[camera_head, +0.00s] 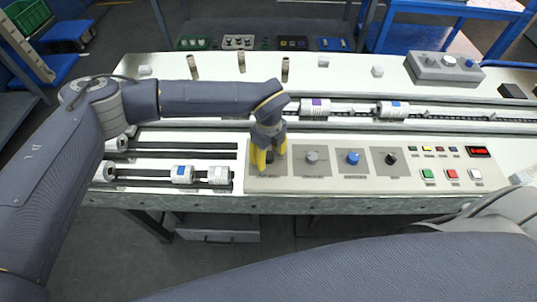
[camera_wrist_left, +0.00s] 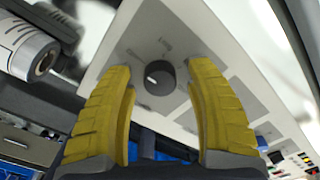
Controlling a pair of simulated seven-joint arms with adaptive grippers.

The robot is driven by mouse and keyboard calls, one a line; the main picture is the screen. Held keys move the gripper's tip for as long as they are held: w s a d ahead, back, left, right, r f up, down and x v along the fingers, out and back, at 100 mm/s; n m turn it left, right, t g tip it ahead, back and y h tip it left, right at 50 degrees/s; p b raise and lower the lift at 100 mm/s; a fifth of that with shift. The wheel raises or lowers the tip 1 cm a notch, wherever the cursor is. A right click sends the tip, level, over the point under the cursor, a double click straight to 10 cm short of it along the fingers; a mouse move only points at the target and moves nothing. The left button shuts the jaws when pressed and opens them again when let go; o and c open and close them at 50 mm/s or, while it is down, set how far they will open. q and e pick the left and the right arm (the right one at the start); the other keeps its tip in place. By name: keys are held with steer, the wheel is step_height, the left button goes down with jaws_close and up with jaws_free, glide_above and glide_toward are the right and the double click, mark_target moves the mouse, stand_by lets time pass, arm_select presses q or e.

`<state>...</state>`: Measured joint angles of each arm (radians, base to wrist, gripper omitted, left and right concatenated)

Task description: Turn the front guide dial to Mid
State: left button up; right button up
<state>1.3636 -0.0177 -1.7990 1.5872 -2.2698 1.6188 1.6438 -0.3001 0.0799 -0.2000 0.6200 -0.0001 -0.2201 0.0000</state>
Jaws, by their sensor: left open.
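The control panel (camera_head: 331,176) on the bench front carries a row of dials. My left gripper (camera_head: 268,158) is over its leftmost dial, yellow fingers pointing down and open. In the left wrist view this dark round dial (camera_wrist_left: 160,78) shows between the two fingertips of my left gripper (camera_wrist_left: 162,70), with a gap on each side. A white pointer mark sits on its left part. Small labels are printed around it, tilted and hard to read. In the head view the fingers mostly hide this dial. My right arm shows at lower right; its gripper is out of view.
To the right are a grey dial (camera_head: 312,157), a blue dial (camera_head: 353,157) and a black dial (camera_head: 390,158), then green, red and white buttons. White rollers (camera_head: 183,174) on rails stand left of the panel. A conveyor with rolls (camera_head: 393,109) runs behind it.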

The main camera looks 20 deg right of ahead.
stand_by(0.3)
arm_select(q)
jaws_close()
stand_by(0.3)
steer(key=m, duration=1.7)
steer(key=shift+m, duration=0.4)
steer(key=m, duration=0.5)
steer(key=shift+m, duration=0.4)
